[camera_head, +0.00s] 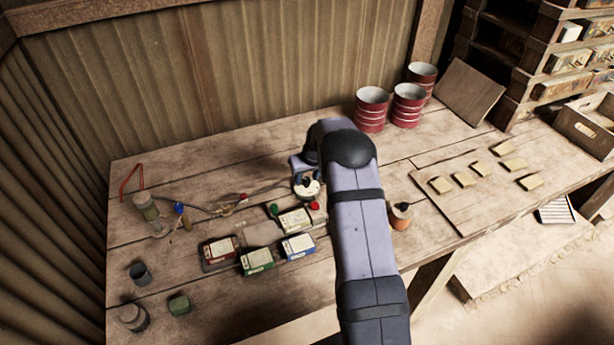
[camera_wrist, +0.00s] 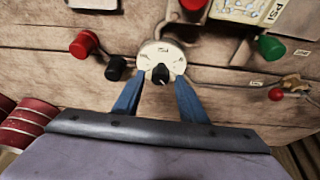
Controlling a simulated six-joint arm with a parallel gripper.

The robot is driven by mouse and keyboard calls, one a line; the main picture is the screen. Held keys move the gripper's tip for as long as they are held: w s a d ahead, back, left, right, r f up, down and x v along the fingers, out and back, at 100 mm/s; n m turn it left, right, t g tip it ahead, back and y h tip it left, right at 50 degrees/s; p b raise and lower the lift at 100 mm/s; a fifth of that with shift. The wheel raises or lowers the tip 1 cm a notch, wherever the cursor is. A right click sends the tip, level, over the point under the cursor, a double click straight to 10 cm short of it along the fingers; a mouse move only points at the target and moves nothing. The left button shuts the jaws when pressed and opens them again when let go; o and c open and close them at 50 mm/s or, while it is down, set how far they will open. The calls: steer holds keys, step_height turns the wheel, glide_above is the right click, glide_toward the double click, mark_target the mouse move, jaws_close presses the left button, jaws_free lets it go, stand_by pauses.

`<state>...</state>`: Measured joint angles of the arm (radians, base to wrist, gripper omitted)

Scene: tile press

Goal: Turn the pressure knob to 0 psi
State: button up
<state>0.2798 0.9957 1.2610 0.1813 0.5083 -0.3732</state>
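The pressure knob (camera_wrist: 160,74) is a small black knob on the lower part of a round white dial (camera_wrist: 157,52) with markings too small to read. The dial also shows in the head view (camera_head: 310,192), partly hidden by my gripper. My gripper (camera_wrist: 161,79) is at the dial, with its two blue fingers apart, one on each side of the knob. A gap shows between each finger and the knob, so it looks open. In the head view my gripper (camera_head: 306,181) is over the dial, mostly behind my arm.
Red and green knobs (camera_wrist: 271,47) lie around the dial, with a labelled card (camera_wrist: 245,10) above. Several small boxes (camera_head: 257,261) stand in front. Red drums (camera_head: 371,110) stand at the back. A board with several tiles (camera_head: 462,179) lies at right.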

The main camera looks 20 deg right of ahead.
jaws_close()
steer(key=shift+f+b, duration=0.1)
steer(key=shift+b, duration=0.35)
steer(key=n+b, duration=0.1)
steer(key=b, duration=0.1)
steer(key=n+y+b, duration=0.1)
steer(key=shift+d+f+n+b, duration=0.1)
steer(key=shift+f+n+b, duration=0.2)
steer(key=shift+b, duration=0.1)
steer(key=n+y+b, duration=0.1)
steer(key=n+b, duration=0.1)
steer(key=shift+r+n+b, duration=0.1)
steer(key=shift+n+b, duration=0.2)
steer(key=shift+b, duration=0.1)
steer(key=shift+w+d+r+n+g+y+b, duration=0.15)
steer(key=shift+n+g+y+b, duration=0.25)
steer(key=shift+n, duration=0.5)
steer(key=n, duration=0.1)
steer(key=n+p, duration=0.1)
steer(key=shift+r+n+g+y, duration=0.2)
steer(key=shift+n+g+y, duration=0.1)
steer(key=shift+n+p, duration=0.45)
steer(key=shift+n, duration=0.15)
steer(key=shift+f+n+g+y+p, duration=0.1)
steer(key=shift+n+g+y+p, duration=0.3)
steer(key=shift+n+p, duration=0.6)
